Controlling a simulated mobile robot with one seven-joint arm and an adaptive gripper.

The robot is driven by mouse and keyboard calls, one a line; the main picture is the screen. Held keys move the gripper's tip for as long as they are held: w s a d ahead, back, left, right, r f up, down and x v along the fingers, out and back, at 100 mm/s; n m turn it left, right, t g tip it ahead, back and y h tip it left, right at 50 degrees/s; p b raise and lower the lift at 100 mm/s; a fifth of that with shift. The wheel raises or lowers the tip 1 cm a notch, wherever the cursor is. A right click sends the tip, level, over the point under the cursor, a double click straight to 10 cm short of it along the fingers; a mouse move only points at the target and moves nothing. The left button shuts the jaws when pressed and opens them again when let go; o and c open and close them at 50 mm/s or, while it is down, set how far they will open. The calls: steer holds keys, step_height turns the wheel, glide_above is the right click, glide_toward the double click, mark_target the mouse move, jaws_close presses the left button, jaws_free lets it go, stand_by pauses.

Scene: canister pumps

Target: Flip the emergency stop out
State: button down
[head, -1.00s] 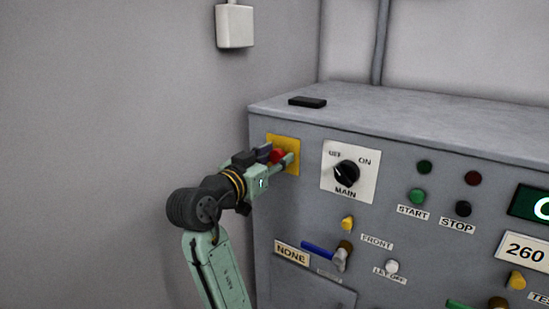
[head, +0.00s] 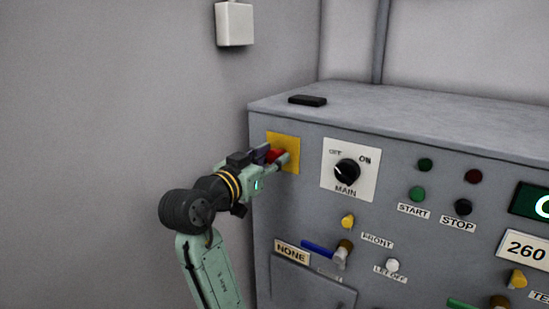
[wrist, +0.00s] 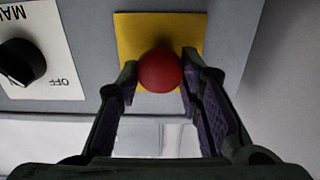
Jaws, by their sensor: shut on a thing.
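The emergency stop is a red mushroom button (wrist: 160,70) on a yellow plate (wrist: 190,30) at the upper left of the grey panel. In the head view the red button (head: 274,155) shows partly between my fingers, in front of the yellow plate (head: 291,144). My gripper (head: 277,157) reaches it from the left. In the wrist view my gripper (wrist: 161,80) has a finger on each side of the red button and is shut on it. The button's stem is hidden behind its head.
The MAIN rotary switch (head: 347,172) sits just right of the yellow plate. START (head: 417,194) and STOP (head: 463,207) buttons are farther right. A blue-handled valve (head: 318,248) is below. A grey wall stands close on the left.

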steer(key=shift+s+a, duration=0.15)
steer(key=c, duration=1.1)
jaws_free()
steer(key=v, duration=1.2)
